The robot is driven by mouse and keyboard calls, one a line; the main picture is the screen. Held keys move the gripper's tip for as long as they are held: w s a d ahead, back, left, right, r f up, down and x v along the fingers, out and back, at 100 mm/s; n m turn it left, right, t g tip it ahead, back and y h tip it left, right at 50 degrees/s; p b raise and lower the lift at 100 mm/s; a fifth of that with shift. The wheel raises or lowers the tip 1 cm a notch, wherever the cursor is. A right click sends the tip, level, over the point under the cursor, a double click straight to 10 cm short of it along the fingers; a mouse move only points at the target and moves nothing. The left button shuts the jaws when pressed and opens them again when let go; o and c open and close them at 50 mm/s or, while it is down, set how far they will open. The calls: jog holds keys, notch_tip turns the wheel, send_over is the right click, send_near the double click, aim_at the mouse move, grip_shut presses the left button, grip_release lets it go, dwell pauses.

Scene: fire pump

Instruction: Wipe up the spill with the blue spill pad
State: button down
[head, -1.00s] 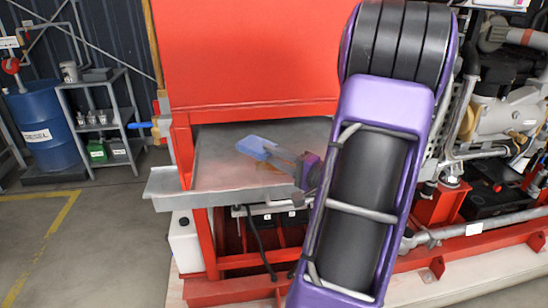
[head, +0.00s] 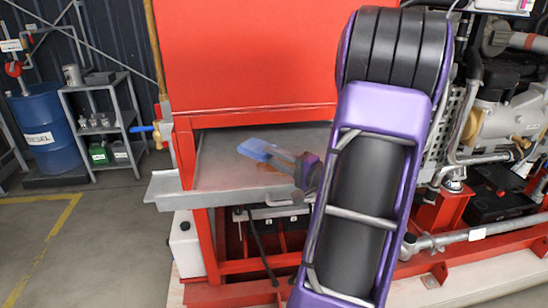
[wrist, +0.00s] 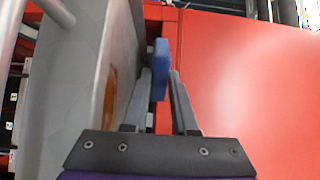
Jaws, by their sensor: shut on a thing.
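The blue spill pad (head: 256,150) is held out at the end of my gripper (head: 279,159), over the grey metal tray (head: 213,160) below the red tank. In the wrist view the pad (wrist: 161,60) stands edge-on between the two fingers of my gripper (wrist: 161,78), which are shut on it. The spill (wrist: 110,92) is an orange-brown patch on the tray, to the left of the fingers in the wrist view. A gap shows there between pad and tray. In the head view my gripper partly hides the spill.
The red tank (head: 250,55) hangs over the tray and its wall fills the right of the wrist view. A red post (head: 186,153) stands at the tray's left. Pipes and the engine (head: 500,110) are at the right.

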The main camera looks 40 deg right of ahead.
jog(key=shift+r, duration=0.15)
jog(key=shift+r, duration=3.2)
jog(key=shift+r, duration=1.5)
